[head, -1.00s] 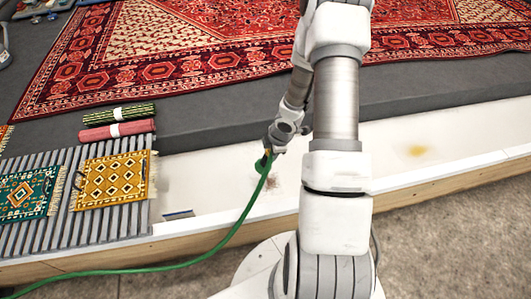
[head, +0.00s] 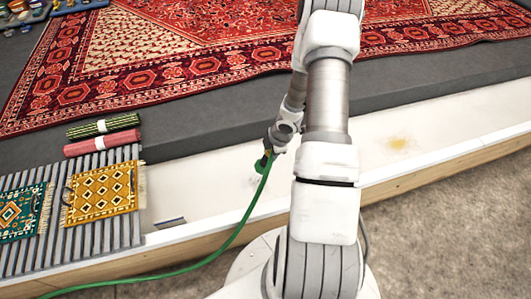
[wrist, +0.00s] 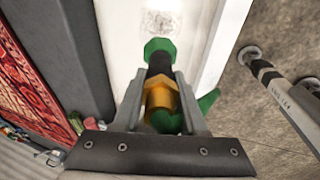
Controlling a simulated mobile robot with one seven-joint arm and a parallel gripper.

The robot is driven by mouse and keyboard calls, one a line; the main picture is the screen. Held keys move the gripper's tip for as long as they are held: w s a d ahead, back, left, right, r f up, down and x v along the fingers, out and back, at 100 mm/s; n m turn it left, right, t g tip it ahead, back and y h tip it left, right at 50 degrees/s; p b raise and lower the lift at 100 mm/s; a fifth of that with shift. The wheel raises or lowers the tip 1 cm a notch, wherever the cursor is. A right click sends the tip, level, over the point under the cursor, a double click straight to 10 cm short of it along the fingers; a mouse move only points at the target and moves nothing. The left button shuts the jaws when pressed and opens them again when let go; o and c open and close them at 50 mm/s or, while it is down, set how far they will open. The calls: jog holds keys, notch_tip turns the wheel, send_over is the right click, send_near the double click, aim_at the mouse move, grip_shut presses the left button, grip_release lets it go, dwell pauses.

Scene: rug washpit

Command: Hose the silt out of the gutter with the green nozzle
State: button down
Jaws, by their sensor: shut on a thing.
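My gripper (head: 270,150) is shut on the green nozzle (wrist: 160,47), which has a black neck and a brass collar between the fingers in the wrist view. The nozzle also shows in the head view (head: 260,164), over the white gutter (head: 210,182). A green hose (head: 238,226) trails from it to the lower left. A faint grey speckled silt patch (wrist: 161,22) lies on the gutter floor ahead of the nozzle. My arm hides part of the gutter. No water is clearly visible.
A slatted grate (head: 105,233) covers the gutter's left end, with a yellow mat (head: 102,193) and a teal mat (head: 20,209) on it. Rolled rugs (head: 103,125) lie behind. A large red rug (head: 190,72) covers the grey floor. A wooden edge (head: 415,180) borders the gutter.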

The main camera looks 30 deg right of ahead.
jog(key=s+d+r+p, duration=0.2)
jog(key=d+r+p, duration=0.2)
jog(key=d+p, duration=0.4)
jog(key=shift+p, duration=2.3)
jog(key=shift+d, duration=0.1)
jog(key=shift+s, duration=0.1)
